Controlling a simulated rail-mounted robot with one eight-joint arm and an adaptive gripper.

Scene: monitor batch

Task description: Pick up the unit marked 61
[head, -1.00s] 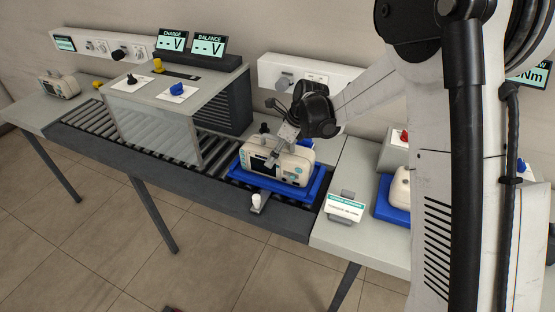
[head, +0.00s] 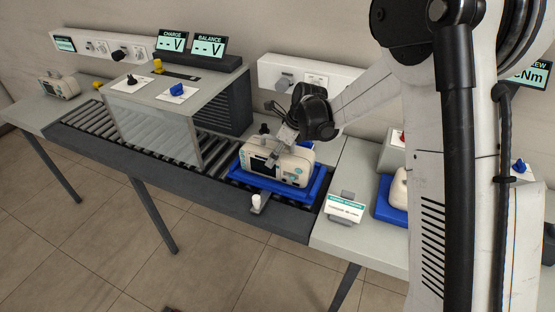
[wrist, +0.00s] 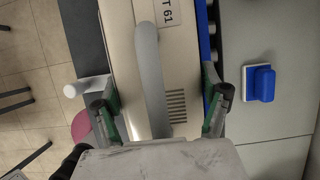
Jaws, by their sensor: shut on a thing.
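The unit marked 61 is a cream box with a grey handle along its top. In the head view the unit (head: 291,171) sits in a blue tray (head: 317,187) on the roller conveyor. In the wrist view the unit (wrist: 172,70) shows a label ending in "T 61" and a row of vent slots. My gripper (wrist: 156,112) has one finger on each side of the unit's body and is shut on it. In the head view my gripper (head: 274,156) covers part of the unit's top. The unit's underside is hidden.
A grey housing with a clear front panel (head: 160,132) stands over the conveyor to the left. A white post (head: 256,202) stands at the conveyor's front edge. Another blue tray (head: 386,210) with a cream unit lies right, partly behind my arm. A blue knob (wrist: 263,83) lies beside the conveyor.

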